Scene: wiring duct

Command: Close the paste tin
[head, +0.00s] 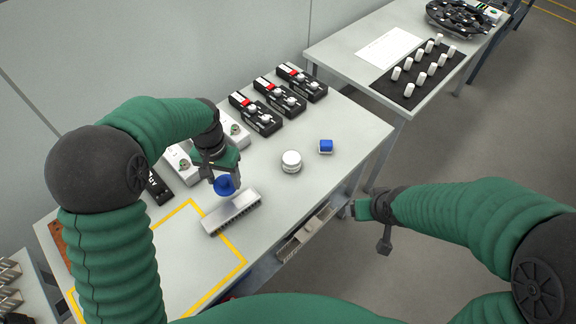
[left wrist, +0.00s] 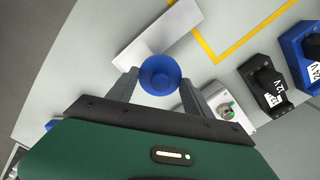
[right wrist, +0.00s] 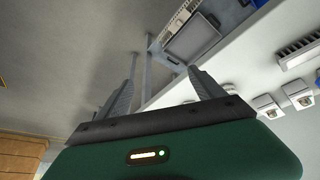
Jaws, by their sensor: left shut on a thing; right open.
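My left gripper (head: 224,174) is shut on a round blue thing (head: 224,186), held close above the white slotted duct piece (head: 232,212). In the left wrist view the blue thing (left wrist: 160,75) shows round edges between the fingertips; I cannot tell whether it is a lid or a knob. A short round white tin (head: 291,161) stands on the table to the right of the left gripper, apart from it. Whether its top is open is too small to tell. My right gripper (head: 362,210) is open and empty, off the table's right edge.
A small blue block (head: 326,147) lies right of the tin. Black devices with red parts (head: 268,104) line the back of the table. Yellow tape (head: 236,268) marks the front left. A tray (head: 306,232) hangs below the right edge.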

